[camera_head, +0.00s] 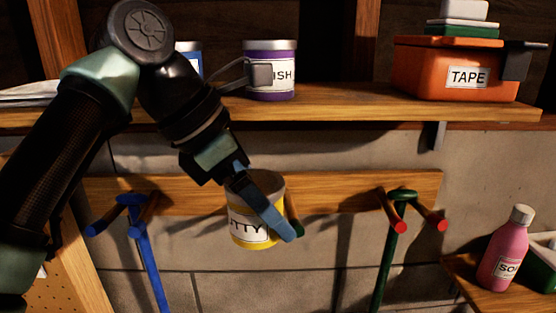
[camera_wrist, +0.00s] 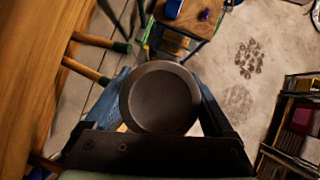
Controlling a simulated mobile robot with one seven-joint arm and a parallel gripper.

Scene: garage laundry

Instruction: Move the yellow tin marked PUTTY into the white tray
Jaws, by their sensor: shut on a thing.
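The yellow tin (camera_head: 240,239), its label partly covered so that "TTY" shows, is held in the air in front of the wooden peg rail. My gripper (camera_head: 282,222) is shut on it, with a blue finger across its right side. In the wrist view the tin's round grey top (camera_wrist: 160,97) sits between the two fingers of my gripper (camera_wrist: 162,105). A white-edged thing (camera_head: 544,240) is cut off at the right edge of the head view, behind the pink bottle. I cannot tell whether it is the white tray.
A shelf (camera_head: 330,112) above the tin bears a purple tin (camera_head: 283,82) and an orange TAPE box (camera_head: 430,72). Blue (camera_head: 140,232) and green (camera_head: 397,235) handled tools hang on the peg rail (camera_head: 340,194). A pink bottle (camera_head: 506,255) stands on a lower right surface.

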